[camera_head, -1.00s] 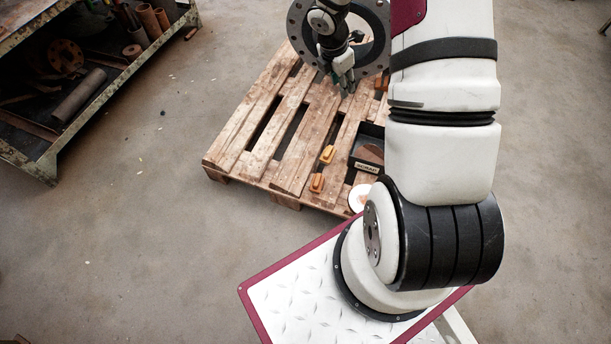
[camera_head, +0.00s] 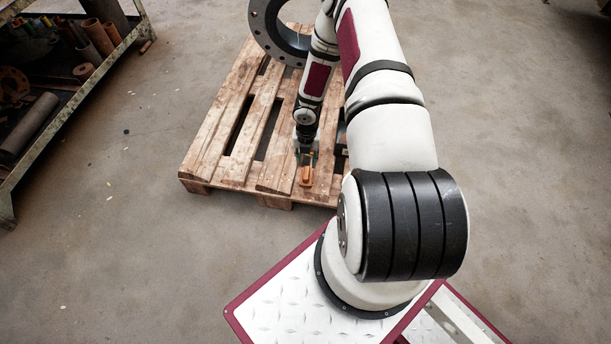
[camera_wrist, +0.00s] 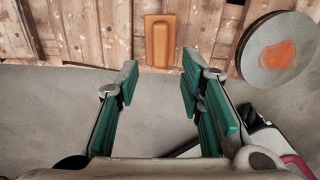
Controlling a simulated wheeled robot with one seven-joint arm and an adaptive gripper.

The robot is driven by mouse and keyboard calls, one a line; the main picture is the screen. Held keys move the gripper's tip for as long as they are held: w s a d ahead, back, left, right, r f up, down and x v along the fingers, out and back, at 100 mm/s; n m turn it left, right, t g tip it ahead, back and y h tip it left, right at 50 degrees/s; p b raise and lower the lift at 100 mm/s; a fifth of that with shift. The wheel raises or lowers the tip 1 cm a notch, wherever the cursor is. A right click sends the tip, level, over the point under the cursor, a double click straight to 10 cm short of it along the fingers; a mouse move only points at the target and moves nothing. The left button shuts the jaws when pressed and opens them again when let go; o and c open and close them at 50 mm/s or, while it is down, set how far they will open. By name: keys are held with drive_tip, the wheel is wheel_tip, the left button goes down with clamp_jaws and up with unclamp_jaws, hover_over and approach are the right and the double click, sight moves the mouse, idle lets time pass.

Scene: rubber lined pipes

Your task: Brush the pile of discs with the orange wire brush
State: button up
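An orange block-shaped piece (camera_head: 306,177), which looks like the orange brush, lies near the front edge of the pallet. Its bristles cannot be made out. In the wrist view the orange piece (camera_wrist: 159,40) lies lengthwise on the boards, just past and between my fingertips. My gripper (camera_wrist: 161,78) is open, its teal-padded fingers apart and nothing between them. In the head view my gripper (camera_head: 305,152) is low over the pallet at the orange piece.
The wooden pallet (camera_head: 208,162) bears a large dark flange ring (camera_head: 262,18) at its back. A workbench shelf (camera_head: 105,70) with pipes stands at the left. Open concrete floor (camera_head: 110,240) lies left and in front of the pallet.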

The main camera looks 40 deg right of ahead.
sight(306, 172)
wheel_tip(306, 172, down, 9)
drive_tip(key=b, duration=0.6)
drive_tip(key=shift+r, duration=0.2)
clamp_jaws()
wheel_tip(306, 172, up, 8)
drive_tip(key=p, duration=0.6)
drive_tip(key=shift+r, duration=0.15)
